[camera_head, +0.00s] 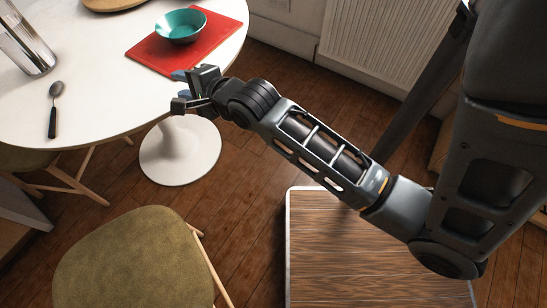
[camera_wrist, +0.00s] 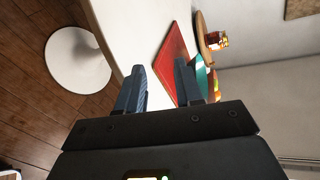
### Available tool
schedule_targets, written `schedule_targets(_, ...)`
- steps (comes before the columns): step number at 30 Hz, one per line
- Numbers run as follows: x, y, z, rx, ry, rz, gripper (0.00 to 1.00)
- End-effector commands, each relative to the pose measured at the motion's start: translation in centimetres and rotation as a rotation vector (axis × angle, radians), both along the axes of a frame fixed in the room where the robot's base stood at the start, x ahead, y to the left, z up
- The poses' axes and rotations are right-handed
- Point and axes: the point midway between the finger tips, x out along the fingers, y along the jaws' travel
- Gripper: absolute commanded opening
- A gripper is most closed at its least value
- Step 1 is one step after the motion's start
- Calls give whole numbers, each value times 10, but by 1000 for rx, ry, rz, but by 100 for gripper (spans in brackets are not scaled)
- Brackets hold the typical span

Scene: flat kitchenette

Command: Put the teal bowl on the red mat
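The teal bowl (camera_head: 181,25) sits upright on the red mat (camera_head: 212,38), towards the mat's upper left part in the head view. The mat lies on the white round table (camera_head: 100,70). In the wrist view the red mat (camera_wrist: 173,60) is in front of my gripper, and the bowl (camera_wrist: 203,76) shows partly behind the right finger. My gripper (camera_head: 181,88) is at the table's near edge, in front of the mat and apart from the bowl. In the wrist view my gripper (camera_wrist: 159,80) has its two fingers spread with nothing between them.
A metal pitcher (camera_head: 24,44) and a dark-handled spoon (camera_head: 54,108) are on the table's left side. A wooden board (camera_head: 112,3) lies at its back. An olive chair (camera_head: 135,262) stands below. A white radiator (camera_head: 377,40) is on the wall.

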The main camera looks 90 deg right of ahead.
Motion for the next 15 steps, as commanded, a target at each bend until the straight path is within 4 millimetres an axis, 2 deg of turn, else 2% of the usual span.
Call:
schedule_targets(1,-11,29,-7,-91,67,86,36)
schedule_targets(6,-49,103,-11,-456,247,353,36)
schedule_targets(12,-106,171,3,-916,396,641,36)
schedule_targets(15,-135,197,16,-1156,444,763,36)
